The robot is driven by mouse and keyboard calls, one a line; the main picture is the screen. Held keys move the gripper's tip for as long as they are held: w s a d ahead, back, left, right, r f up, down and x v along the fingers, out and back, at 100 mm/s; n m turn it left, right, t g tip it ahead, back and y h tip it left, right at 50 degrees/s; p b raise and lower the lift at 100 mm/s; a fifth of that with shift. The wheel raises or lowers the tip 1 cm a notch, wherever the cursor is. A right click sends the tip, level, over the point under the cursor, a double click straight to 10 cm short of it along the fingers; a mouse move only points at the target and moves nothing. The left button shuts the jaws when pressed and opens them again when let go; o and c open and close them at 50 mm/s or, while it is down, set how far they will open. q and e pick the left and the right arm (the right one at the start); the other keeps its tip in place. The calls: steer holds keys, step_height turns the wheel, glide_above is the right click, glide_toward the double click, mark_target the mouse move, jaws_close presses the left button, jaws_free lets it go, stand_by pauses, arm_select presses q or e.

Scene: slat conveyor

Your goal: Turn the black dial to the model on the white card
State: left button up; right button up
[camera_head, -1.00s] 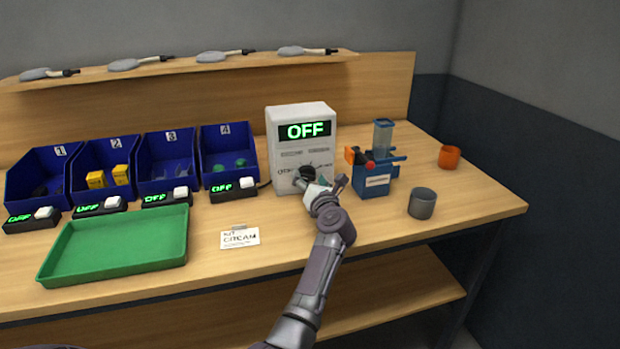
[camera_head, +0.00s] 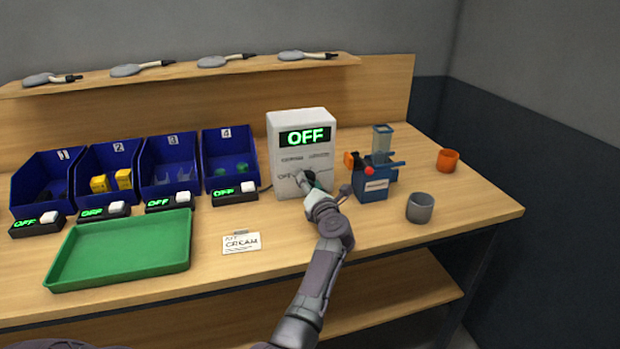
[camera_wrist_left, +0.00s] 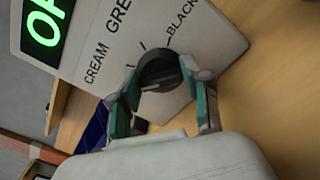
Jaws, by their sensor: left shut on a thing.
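The black dial (camera_wrist_left: 160,70) is on the front of a white box (camera_head: 285,130) whose green display reads OFF. It also shows in the head view (camera_head: 310,177), partly hidden by my left gripper. In the left wrist view the labels CREAM, BLACK and a cut-off GRE stand around the dial. A pale line shows on the dial's lower left; which label it points to is unclear. My left gripper (camera_wrist_left: 162,100) is shut on the dial, a finger on each side. My right gripper is not in view.
A green tray (camera_head: 62,268) lies on the left. Blue numbered bins (camera_head: 106,165) with OFF displays stand behind it. A blue device (camera_head: 371,188) is close to the right of my gripper. A grey cup (camera_head: 420,208) and an orange cup (camera_head: 447,160) stand further right.

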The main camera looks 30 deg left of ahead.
arm_select(q)
steer(key=m+p, duration=0.2)
steer(key=m, duration=0.1)
steer(key=shift+r+p, duration=0.1)
steer(key=shift+p, duration=0.2)
steer(key=shift+m+p, duration=0.7)
steer(key=shift+m, duration=0.5)
steer(key=shift+f, duration=0.2)
steer(key=o, duration=1.2)
steer(key=shift+w, duration=0.1)
steer(key=shift+c, duration=0.2)
